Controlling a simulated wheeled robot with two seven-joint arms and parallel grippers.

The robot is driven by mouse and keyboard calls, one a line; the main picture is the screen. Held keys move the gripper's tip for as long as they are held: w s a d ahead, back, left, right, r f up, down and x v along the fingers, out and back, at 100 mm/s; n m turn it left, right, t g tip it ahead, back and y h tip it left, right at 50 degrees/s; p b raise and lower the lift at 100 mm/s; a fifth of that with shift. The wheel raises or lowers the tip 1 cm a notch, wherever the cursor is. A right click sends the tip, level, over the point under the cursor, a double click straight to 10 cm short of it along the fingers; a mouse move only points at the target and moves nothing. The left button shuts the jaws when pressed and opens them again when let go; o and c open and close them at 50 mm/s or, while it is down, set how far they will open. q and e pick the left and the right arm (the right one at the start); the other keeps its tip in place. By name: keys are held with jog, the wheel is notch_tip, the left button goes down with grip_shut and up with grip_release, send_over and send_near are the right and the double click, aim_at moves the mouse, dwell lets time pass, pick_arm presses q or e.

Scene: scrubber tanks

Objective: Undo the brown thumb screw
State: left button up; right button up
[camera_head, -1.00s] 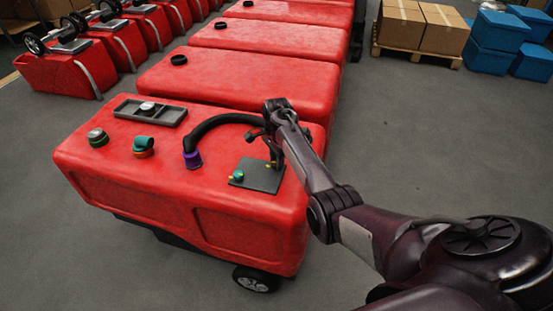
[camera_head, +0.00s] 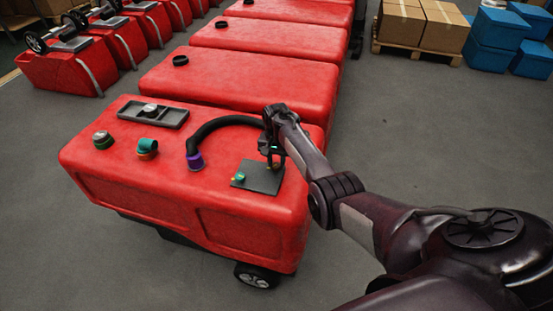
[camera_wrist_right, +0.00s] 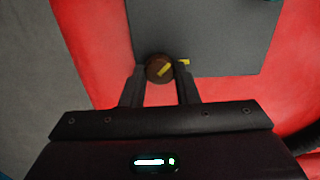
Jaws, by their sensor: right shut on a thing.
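The brown thumb screw (camera_wrist_right: 159,69) shows in the right wrist view as a round knob with a yellow mark, at the edge of a dark grey plate (camera_wrist_right: 205,35). The plate (camera_head: 259,178) lies on top of the nearest red tank (camera_head: 150,185). My right gripper (camera_wrist_right: 160,82) points down and is shut on the thumb screw, one finger on each side of it. In the head view the right gripper (camera_head: 272,160) is over the plate, and its hand mostly hides the screw. My left gripper is not in view.
A teal and yellow fitting (camera_head: 239,177) is on the plate's near left corner. A black hose (camera_head: 222,121) with a purple collar (camera_head: 196,161) arches beside the gripper.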

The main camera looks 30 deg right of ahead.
jog(key=n+p, duration=0.1)
jog(key=n, duration=0.4)
jog(key=shift+n, duration=0.3)
jog(key=n, duration=0.6)
jog(key=shift+s+a, duration=0.1)
jog(key=n, duration=0.3)
jog(key=shift+f, duration=0.1)
jog(key=n+b, duration=0.1)
jog(key=n, duration=0.2)
jog(key=shift+n, duration=0.3)
jog(key=n, duration=0.2)
jog(key=n+b, duration=0.1)
jog(key=n, duration=0.2)
jog(key=shift+s+a+f+n, duration=0.1)
jog(key=shift+s+a+n, duration=0.1)
jog(key=shift+n, duration=0.1)
jog(key=o, duration=0.7)
jog(key=shift+o, duration=1.4)
jog(key=shift+w+d, duration=0.1)
jog(key=shift+w, duration=0.1)
